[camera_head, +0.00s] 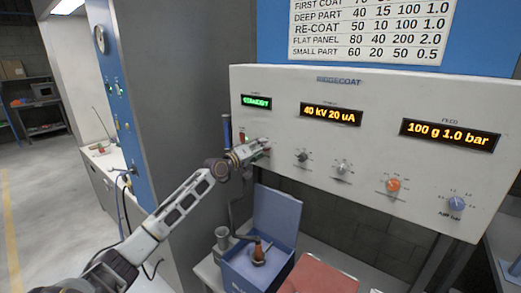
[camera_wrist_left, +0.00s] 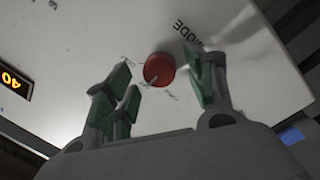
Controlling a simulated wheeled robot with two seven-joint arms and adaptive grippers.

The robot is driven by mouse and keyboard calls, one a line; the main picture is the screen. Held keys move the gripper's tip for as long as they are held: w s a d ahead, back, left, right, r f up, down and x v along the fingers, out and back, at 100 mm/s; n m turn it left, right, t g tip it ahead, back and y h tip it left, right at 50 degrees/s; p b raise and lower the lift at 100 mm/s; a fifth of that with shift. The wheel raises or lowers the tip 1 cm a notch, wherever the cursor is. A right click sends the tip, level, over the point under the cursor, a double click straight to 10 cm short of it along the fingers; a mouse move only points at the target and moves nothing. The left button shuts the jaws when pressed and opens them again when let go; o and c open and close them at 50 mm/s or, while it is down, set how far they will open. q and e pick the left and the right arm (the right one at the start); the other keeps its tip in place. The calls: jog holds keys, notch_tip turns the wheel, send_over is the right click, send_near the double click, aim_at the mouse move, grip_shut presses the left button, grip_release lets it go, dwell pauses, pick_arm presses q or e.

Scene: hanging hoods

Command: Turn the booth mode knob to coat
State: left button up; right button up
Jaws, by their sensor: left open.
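The red mode knob (camera_wrist_left: 158,69) sits on the white control panel, with MODE lettering beside it in the left wrist view. A pale pointer mark shows on its lower edge. The lettering around it is too small to read. My left gripper (camera_head: 261,150) is at the lower left of the panel (camera_head: 372,94) in the head view and largely hides the knob there. In the wrist view its green-padded fingers are open, on either side of the knob, with gaps visible. My right gripper is not in view.
Grey, orange (camera_head: 393,185) and blue (camera_head: 456,203) knobs line the panel to the right. Lit displays (camera_head: 330,115) sit above them. A blue box (camera_head: 262,268) holding a brown-topped item stands below my gripper, beside a grey cup (camera_head: 222,238).

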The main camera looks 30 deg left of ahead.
pick_arm(q)
jog(key=shift+c, duration=0.5)
jog(key=c, duration=1)
jog(key=shift+o, duration=0.2)
jog(key=shift+m, duration=0.3)
jog(key=m, duration=0.5)
jog(key=m+y, duration=0.1)
jog(key=m, duration=0.4)
jog(key=shift+d+r+m+g, duration=0.1)
jog(key=shift+r+m+g, duration=0.1)
jog(key=shift+m+g, duration=0.15)
